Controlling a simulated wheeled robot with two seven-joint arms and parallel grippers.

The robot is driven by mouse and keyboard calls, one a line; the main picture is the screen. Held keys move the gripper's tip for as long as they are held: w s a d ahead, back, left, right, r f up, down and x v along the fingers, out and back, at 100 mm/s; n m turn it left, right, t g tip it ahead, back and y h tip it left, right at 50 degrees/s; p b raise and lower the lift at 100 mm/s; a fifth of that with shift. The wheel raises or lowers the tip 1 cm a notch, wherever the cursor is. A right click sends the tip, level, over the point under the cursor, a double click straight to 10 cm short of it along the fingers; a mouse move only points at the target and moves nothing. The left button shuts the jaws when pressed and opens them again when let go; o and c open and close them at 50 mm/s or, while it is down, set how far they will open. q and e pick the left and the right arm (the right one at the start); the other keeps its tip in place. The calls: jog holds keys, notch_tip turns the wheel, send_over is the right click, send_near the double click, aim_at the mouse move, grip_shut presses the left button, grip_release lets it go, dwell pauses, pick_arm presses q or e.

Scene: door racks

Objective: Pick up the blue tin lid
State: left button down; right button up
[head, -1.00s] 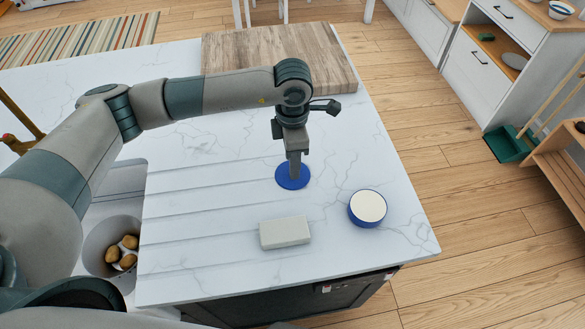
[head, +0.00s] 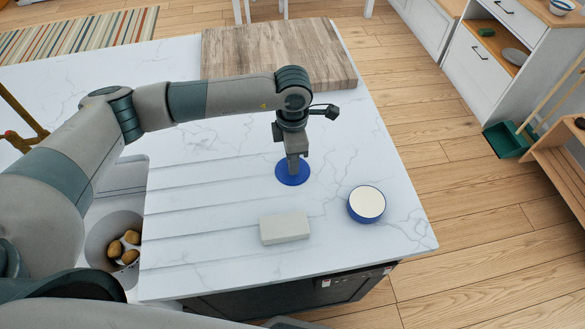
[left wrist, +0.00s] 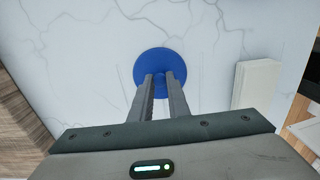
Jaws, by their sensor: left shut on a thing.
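The blue tin lid (head: 293,176) is a flat blue disc on the white marble counter (head: 345,145). My left gripper (head: 293,170) points straight down over the middle of the lid. In the left wrist view the lid (left wrist: 163,57) shows beyond the two fingertips. There the left gripper (left wrist: 159,76) is shut on a small knob at the lid's centre. The lid appears to rest on the counter. The tin (head: 367,205), blue-sided with a cream top, stands apart to the right of the lid. My right gripper is not in view.
A pale grey block (head: 285,228) lies in front of the lid; it also shows in the left wrist view (left wrist: 255,84). A wooden board (head: 275,55) lies at the back. A bowl of potatoes (head: 100,240) sits in the sink at left. The counter's right edge drops to the floor.

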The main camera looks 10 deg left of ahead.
pick_arm(q)
jog(key=shift+r+b, duration=0.8)
jog(key=shift+r, duration=0.05)
notch_tip(320, 180, up, 2)
jog(key=shift+w+d+r+b, duration=0.1)
jog(key=shift+d+b, duration=0.05)
jog(key=shift+b, duration=0.7)
jog(key=d+r+b, duration=0.5)
jog(key=d+r, duration=0.2)
jog(key=d, duration=0.4)
jog(key=shift+w+d, duration=0.2)
jog(key=shift+w, duration=0.05)
jog(key=shift+a, duration=0.15)
